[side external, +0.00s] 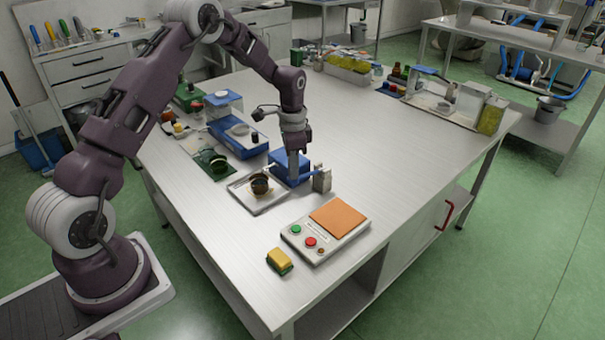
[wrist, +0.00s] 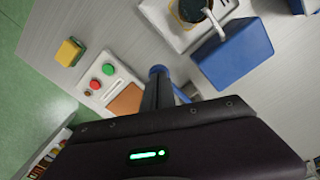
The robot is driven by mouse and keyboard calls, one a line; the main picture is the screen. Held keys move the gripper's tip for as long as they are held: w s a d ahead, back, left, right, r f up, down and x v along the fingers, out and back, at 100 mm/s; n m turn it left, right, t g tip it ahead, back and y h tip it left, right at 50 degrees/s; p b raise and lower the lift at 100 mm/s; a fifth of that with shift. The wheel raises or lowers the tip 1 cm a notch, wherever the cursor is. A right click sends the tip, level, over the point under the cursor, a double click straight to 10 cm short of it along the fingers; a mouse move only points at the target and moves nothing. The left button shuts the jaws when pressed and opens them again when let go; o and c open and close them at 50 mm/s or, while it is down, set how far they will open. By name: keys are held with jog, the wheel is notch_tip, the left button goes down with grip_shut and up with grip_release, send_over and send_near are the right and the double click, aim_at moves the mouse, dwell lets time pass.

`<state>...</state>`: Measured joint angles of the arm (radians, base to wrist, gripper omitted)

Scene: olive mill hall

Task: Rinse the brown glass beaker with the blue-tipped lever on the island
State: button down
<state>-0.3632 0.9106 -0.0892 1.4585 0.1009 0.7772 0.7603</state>
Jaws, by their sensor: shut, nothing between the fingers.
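The brown glass beaker (side external: 260,185) stands upright on a shallow pale tray (side external: 243,204); its dark round opening (wrist: 190,12) shows at the top of the wrist view. A thin pale spout (wrist: 217,28) reaches from the blue box (wrist: 236,58) over the beaker. My gripper (side external: 293,178) is shut and empty, pointing down beside the blue box (side external: 284,160) and the grey lever post (side external: 322,182). In the wrist view, a round blue tip (wrist: 157,69) shows right at my fingertips; I cannot tell whether they touch it. My fingers hide part of the lever.
A control panel (side external: 297,240) with green and red buttons and an orange pad, and a yellow sponge (side external: 279,261), lie in front. Blue trays and a green mat (side external: 215,168) crowd the left. The island's right middle (side external: 400,140) is clear.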

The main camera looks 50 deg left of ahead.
jog(key=shift+f, duration=2.15)
jog(key=shift+r, duration=3.1)
notch_tip(320, 180, up, 5)
